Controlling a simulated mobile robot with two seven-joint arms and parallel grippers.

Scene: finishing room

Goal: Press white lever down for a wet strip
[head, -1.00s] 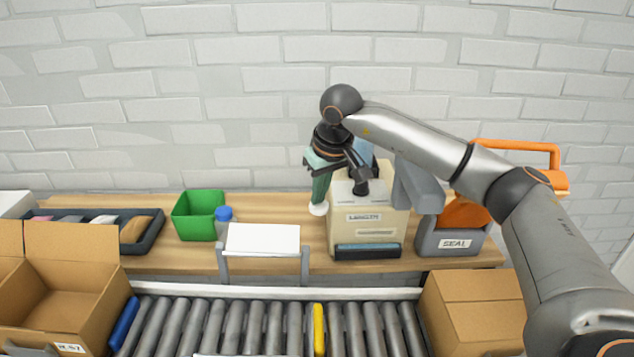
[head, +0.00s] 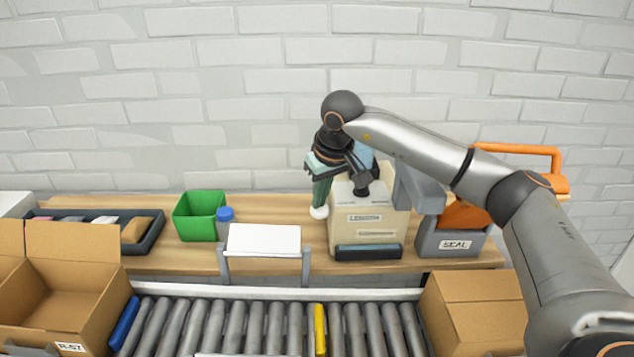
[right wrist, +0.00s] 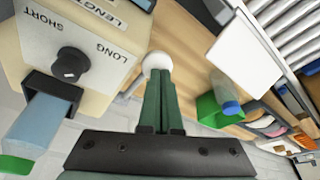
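The beige tape dispenser (head: 345,243), labelled LENGTH, stands on the wooden bench; a black dial with SHORT and LONG marks shows on its top in the right wrist view (right wrist: 70,63). Its white lever knob (head: 319,212) is a round ball at its left side, also seen in the right wrist view (right wrist: 157,62). My right gripper (head: 320,203) points down with its green fingers together, tips at the knob from above. They look in contact with it, not around it. The lever's arm is mostly hidden. No strip is visible at the dispenser's front. My left gripper is out of view.
A grey SEAL holder (head: 455,243) with an orange-handled tool stands right of the dispenser. A green bin (head: 198,217), blue-capped bottle (head: 225,214) and white panel (head: 263,239) are to the left. Open carton (head: 70,265), roller conveyor (head: 260,325) and closed carton (head: 475,300) lie in front.

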